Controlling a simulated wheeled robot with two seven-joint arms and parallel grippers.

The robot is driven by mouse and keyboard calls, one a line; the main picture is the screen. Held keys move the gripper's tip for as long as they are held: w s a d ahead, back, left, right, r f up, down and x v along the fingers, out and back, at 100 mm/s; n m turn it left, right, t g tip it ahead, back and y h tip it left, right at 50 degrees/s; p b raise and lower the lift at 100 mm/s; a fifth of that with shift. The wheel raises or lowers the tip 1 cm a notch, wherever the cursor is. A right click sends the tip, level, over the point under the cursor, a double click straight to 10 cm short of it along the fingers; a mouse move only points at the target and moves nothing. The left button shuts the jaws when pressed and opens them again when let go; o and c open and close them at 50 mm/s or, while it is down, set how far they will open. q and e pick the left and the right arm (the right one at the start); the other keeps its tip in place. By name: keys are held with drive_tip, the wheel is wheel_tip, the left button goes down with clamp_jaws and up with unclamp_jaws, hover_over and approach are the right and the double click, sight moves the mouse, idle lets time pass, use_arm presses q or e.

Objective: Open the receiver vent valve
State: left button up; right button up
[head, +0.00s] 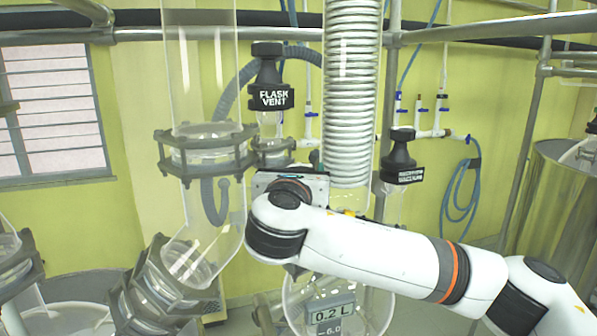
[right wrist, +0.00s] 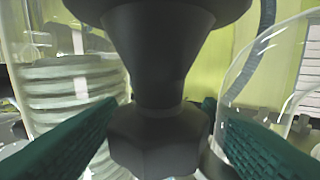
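A similar black valve labelled FLASK VENT (head: 268,90) is left of the coil. My right gripper (head: 290,182) is mostly hidden by its own wrist, below the flask vent and left of the receiver vent. In the right wrist view, its green fingers (right wrist: 165,115) stand spread on either side of a black faceted knob (right wrist: 160,145). I cannot tell which valve this is or whether they touch it. My left gripper is out of view.
The coiled condenser (head: 350,90) and a clear glass tube (head: 200,65) with a clamped flange (head: 205,150) stand close to my right gripper. A receiver vessel marked 0.2 L (head: 333,311) is below my arm. A metal rail (head: 470,32) crosses the top.

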drive_tip(key=c, duration=0.7)
drive_tip(key=n+y, duration=0.2)
drive_tip(key=y, duration=0.1)
drive_tip(key=n+y+p, duration=0.1)
drive_tip(key=n+y, duration=0.1)
drive_tip(key=y, duration=0.1)
drive_tip(key=shift+d, duration=0.2)
drive_tip(key=n+g+y, duration=0.1)
drive_tip(key=n+y, duration=0.1)
drive_tip(key=y, duration=0.1)
drive_tip(key=n+g+y, duration=0.2)
drive_tip(key=y, duration=0.1)
drive_tip(key=shift+a+y, duration=0.15)
drive_tip(key=shift+y, duration=0.15)
drive_tip(key=o, duration=0.8)
drive_tip(key=shift+c, duration=0.2)
drive_tip(key=shift+s+f+m+t+h+b, duration=0.15)
drive_tip(key=shift+m+t+h+b, duration=0.3)
drive_tip(key=shift+h, duration=0.35)
drive_tip(key=m+t+h, duration=0.1)
drive_tip(key=m+h, duration=0.1)
drive_tip(key=m+t+h, duration=0.1)
drive_tip(key=h, duration=0.2)
drive_tip(key=shift+a+m+h, duration=0.2)
drive_tip(key=shift+m+h, duration=0.1)
drive_tip(key=shift+m, duration=0.05)
drive_tip(key=m+h, duration=0.3)
drive_tip(key=h, duration=0.2)
drive_tip(key=shift+d, duration=0.1)
